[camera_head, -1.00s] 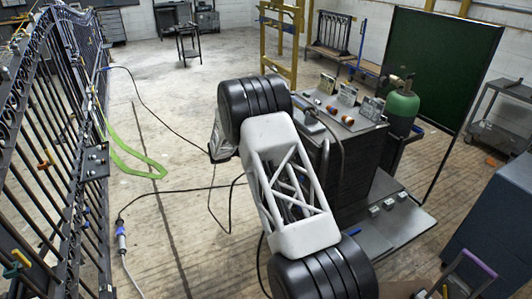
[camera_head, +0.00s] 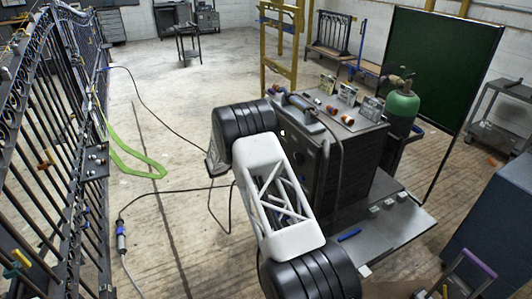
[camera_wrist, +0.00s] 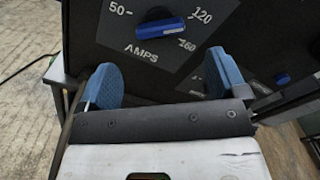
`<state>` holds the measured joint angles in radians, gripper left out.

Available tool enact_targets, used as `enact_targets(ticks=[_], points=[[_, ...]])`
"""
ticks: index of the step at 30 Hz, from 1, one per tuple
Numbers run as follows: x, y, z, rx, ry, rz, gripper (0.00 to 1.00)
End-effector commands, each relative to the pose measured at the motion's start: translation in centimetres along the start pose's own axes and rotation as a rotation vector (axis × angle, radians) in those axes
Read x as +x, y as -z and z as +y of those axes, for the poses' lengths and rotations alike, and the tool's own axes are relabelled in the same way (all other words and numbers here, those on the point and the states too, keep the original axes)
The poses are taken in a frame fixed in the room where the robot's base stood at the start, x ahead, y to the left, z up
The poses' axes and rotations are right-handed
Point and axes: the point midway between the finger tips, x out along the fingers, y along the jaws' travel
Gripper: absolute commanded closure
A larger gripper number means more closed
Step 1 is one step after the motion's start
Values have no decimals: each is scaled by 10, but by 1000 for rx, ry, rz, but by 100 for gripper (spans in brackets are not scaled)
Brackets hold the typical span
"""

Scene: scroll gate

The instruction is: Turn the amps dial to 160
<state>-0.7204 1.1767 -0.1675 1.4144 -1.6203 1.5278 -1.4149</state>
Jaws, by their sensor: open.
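The amps dial (camera_wrist: 160,28) is a blue bar knob on a black panel, with 50 to its left, 120 and 160 to its right and AMPS below. The bar lies nearly level, its right end towards the side between 120 and 160; I cannot tell which end is the pointer. My gripper (camera_wrist: 163,79) is open and empty, its blue fingertips spread wide below the dial in the wrist view, apart from the knob. In the head view the machine (camera_head: 304,150) stands behind my arm, its dials not readable.
A second blue knob (camera_wrist: 283,78) sits lower right on the panel. A green gas cylinder (camera_head: 401,108) stands behind the machine. A cable (camera_head: 170,190) crosses the floor at left, where a black iron gate (camera_head: 50,130) stands. Floor between gate and machine is mostly free.

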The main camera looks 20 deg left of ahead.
Motion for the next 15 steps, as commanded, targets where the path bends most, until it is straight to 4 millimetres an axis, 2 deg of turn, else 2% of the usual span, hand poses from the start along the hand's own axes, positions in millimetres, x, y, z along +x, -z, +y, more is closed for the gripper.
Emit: enact_targets(ticks=[8, 15], points=[[22, 1, 0, -1, 1, 0, 8], [51, 1, 0, -1, 1, 1, 8]])
